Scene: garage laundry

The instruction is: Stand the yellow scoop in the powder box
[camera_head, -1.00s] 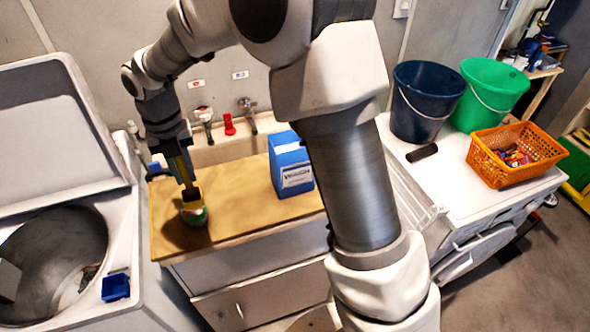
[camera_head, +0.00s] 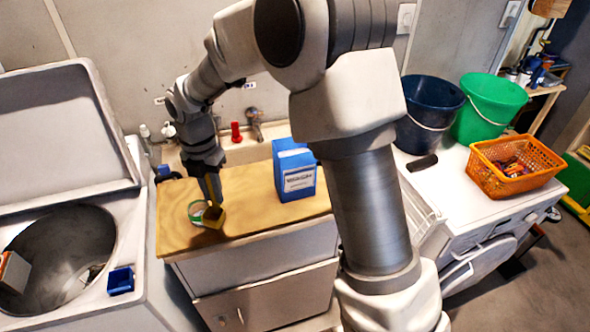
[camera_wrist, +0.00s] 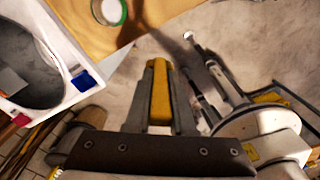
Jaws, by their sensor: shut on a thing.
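The yellow scoop (camera_head: 214,217) is in my gripper (camera_head: 212,198), just right of a green-and-white round item on the wooden counter. The wrist view shows its yellow handle (camera_wrist: 159,85) clamped between the two fingers of my gripper (camera_wrist: 160,80). I cannot tell how high the scoop is above the counter. The powder box (camera_head: 296,176), blue with a white label, stands upright on the counter, right of my gripper and apart from it. The inside of the box is hidden.
The round item (camera_head: 196,212) lies on the wooden counter (camera_head: 250,215); a sink and taps are behind. An open washer (camera_head: 60,255) with a small blue tub (camera_head: 120,280) is left. Buckets (camera_head: 490,105) and an orange basket (camera_head: 515,170) stand right. Counter between gripper and box is clear.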

